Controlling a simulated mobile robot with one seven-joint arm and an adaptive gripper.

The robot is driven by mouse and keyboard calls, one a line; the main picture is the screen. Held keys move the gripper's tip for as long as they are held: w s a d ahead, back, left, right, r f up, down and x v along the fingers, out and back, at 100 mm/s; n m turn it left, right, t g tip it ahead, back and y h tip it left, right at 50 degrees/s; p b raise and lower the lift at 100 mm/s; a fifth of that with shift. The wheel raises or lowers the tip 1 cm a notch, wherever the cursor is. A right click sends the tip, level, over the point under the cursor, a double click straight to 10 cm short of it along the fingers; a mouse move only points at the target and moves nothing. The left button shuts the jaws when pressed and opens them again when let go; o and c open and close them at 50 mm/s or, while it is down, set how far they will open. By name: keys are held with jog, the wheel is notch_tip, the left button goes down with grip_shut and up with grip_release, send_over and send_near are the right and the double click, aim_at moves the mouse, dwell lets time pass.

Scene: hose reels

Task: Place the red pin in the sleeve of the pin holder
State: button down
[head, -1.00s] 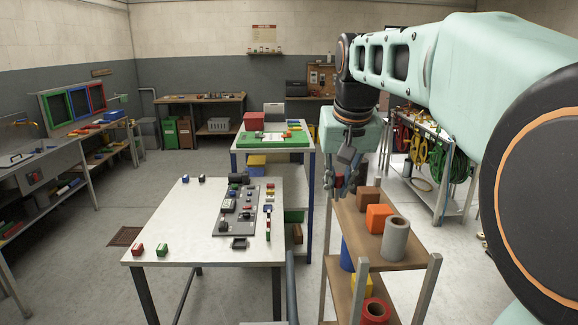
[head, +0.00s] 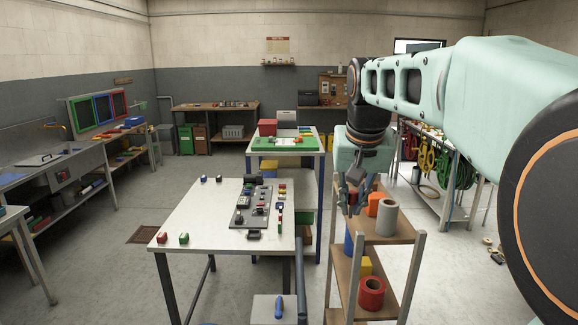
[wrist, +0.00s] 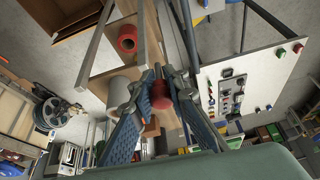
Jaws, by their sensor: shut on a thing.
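My gripper (wrist: 163,92) is shut on the red pin (wrist: 160,96), which shows as a rounded red piece between the fingertips in the wrist view. The white table (head: 205,225) stands left of my gripper. On it lies a dark grey board (head: 240,220) with several small fittings. I cannot tell which of them is the pin holder, nor see its sleeve.
The shelf rack (head: 410,238) holds a grey tube (head: 386,217), an orange block (head: 375,198) and, lower down, a red roll (head: 371,292). A table with a green mat (head: 270,145) stands behind. Open floor (head: 110,240) lies left of the white table.

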jog(key=s+f, duration=0.3)
jog(key=f, duration=1.2)
jog(key=s+f, duration=0.4)
jog(key=f, duration=1.2)
jog(key=shift+s+d+f+n, duration=0.2)
jog(key=shift+d+f+n, duration=0.1)
jog(key=shift+n, duration=0.1)
jog(key=shift+a, duration=0.15)
